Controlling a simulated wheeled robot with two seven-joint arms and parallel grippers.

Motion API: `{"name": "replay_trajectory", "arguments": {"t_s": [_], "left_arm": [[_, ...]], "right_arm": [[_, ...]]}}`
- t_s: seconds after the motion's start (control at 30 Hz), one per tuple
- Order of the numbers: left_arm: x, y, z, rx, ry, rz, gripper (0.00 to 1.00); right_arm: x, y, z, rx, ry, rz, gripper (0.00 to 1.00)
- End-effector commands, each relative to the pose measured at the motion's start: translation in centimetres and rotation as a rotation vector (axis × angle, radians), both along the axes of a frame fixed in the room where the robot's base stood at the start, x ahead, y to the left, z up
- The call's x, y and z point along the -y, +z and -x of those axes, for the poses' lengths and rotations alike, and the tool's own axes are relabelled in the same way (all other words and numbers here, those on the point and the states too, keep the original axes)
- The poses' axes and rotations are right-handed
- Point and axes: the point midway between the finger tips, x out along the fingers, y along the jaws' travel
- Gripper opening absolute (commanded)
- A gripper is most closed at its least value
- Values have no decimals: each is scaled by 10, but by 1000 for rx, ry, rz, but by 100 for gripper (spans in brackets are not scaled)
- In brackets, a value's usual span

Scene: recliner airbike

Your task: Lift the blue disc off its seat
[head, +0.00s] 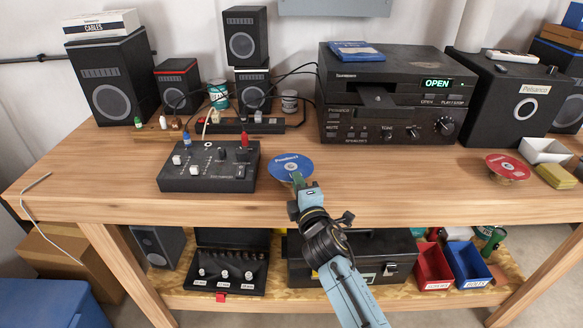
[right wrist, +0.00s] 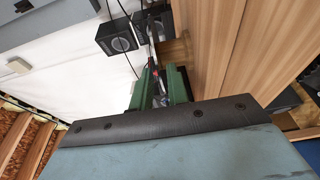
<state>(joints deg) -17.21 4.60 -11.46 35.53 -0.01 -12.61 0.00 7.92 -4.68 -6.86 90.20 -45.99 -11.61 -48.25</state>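The blue disc (head: 291,167) lies flat near the front of the wooden bench. Its seat is hidden beneath it. My right gripper (head: 297,180) comes in from the front, with its tip over the disc's near edge. In the right wrist view its two green fingers (right wrist: 160,85) stand one on each side of a narrow gap. I cannot make out the disc clearly between them, and the contact is hidden. The disc appears level. My left gripper is not in view.
A black mixer box (head: 208,167) stands close left of the disc. A stack of black audio units (head: 392,95) with an open disc tray is behind. A red disc (head: 507,167) and a white tray (head: 545,150) are at the right. Bare bench (head: 420,185) lies between the discs.

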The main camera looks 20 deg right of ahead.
Motion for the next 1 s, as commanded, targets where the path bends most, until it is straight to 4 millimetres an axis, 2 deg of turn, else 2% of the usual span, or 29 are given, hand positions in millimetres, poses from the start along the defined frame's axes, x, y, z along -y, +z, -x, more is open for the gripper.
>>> {"name": "replay_trajectory", "arguments": {"t_s": [0.1, 0.23, 0.27, 1.0], "left_arm": [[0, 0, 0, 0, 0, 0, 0], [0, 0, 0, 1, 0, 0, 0], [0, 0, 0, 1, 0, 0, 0], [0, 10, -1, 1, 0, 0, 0]], "right_arm": [[0, 0, 0, 0, 0, 0, 16], [0, 0, 0, 0, 0, 1, 1], [0, 0, 0, 0, 0, 1, 0], [0, 11, 0, 1, 0, 1, 0]]}}
